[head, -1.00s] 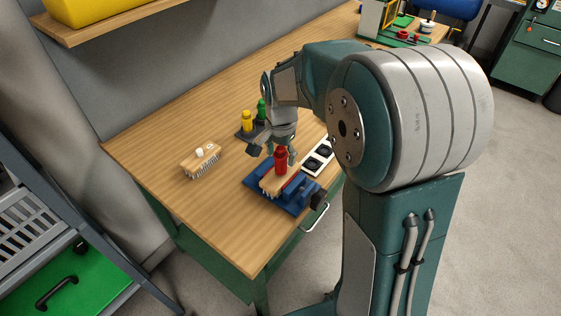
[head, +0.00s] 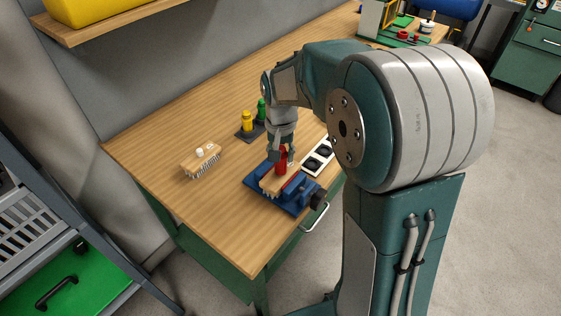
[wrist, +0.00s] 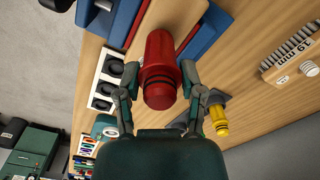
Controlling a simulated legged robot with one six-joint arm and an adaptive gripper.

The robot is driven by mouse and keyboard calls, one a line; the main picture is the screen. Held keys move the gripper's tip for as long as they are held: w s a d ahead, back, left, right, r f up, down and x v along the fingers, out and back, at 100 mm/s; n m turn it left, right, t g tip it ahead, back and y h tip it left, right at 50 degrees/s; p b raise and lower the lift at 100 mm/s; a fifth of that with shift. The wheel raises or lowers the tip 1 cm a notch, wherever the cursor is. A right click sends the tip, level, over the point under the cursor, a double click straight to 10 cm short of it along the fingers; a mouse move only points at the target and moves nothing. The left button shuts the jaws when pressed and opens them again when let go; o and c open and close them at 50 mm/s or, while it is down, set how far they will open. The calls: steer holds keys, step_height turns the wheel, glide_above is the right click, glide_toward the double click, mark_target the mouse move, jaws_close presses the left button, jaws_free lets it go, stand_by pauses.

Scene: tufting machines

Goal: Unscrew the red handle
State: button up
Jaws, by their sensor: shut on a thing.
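The red handle (head: 281,160) stands upright on a wooden brush block (head: 271,184) held in a blue vise (head: 290,205) near the table's front edge. My gripper (head: 281,155) comes down over the handle from above, its fingers shut on the handle's sides. In the wrist view the red handle (wrist: 159,70) lies between the two fingers of my gripper (wrist: 160,80). The fingers hide part of the handle in the head view. Its thread is not visible.
A brush block with white stubs (head: 201,160) lies to the left. A yellow handle (head: 247,121) and a green handle (head: 262,109) stand in a dark holder behind. A white tray with black round slots (head: 318,157) is right of the vise.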

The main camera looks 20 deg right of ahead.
steer(key=n, duration=0.5)
steer(key=shift+n, duration=0.3)
steer(key=n, duration=0.5)
steer(key=shift+n, duration=0.4)
steer(key=o, duration=0.9)
